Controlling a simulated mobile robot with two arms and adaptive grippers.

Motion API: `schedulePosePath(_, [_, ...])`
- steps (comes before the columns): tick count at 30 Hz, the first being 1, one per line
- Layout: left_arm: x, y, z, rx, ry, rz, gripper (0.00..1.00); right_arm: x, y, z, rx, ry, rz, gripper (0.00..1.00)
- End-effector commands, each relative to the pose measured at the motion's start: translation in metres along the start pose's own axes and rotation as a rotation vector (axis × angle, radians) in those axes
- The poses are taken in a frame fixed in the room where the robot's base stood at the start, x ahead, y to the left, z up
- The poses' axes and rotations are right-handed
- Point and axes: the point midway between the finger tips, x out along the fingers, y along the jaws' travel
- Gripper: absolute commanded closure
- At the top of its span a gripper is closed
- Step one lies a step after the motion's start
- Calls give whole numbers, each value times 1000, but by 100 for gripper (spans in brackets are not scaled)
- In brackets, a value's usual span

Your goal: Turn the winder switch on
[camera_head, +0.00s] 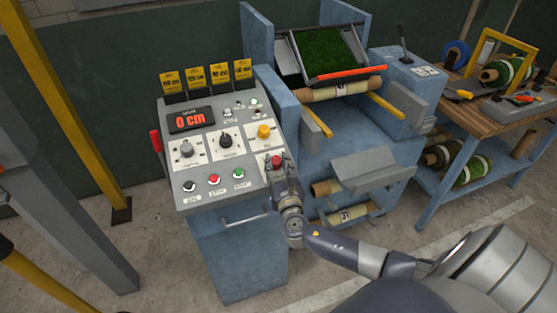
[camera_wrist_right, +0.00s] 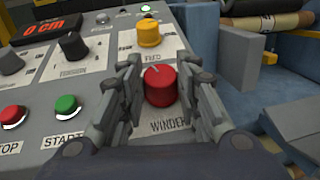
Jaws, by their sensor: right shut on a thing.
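The winder switch (camera_head: 276,161) is a red knob at the right edge of the grey control panel (camera_head: 181,209). In the right wrist view the red knob (camera_wrist_right: 159,86) sits above the label "WINDER", with a pale mark on its top. My right gripper (camera_head: 277,165) is at the knob, with one finger on each side of it. In the wrist view its fingertips (camera_wrist_right: 163,70) flank the knob, and the gripper is shut on it. The exact contact of the pads is partly hidden. My left gripper is not in view.
A yellow knob (camera_head: 264,131) stands just behind the winder switch. Black and grey knobs, buttons and a "0 cm" display (camera_head: 191,119) share the panel. The blue machine (camera_head: 345,130) with turf and rolls stands close on the right. A wooden bench (camera_head: 490,105) is farther right.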

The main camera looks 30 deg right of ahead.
Motion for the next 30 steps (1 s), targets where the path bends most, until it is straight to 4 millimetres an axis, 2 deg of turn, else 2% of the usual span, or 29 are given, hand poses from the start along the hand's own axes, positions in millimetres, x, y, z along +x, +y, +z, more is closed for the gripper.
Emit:
schedulePosePath(5, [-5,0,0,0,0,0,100,0,6,0,64,3,-160,93])
schedulePosePath(14, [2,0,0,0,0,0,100,2,11,-1,158,2,-428,93])
schedulePosePath(30, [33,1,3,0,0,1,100,8,16,0,319,0,-890,93])
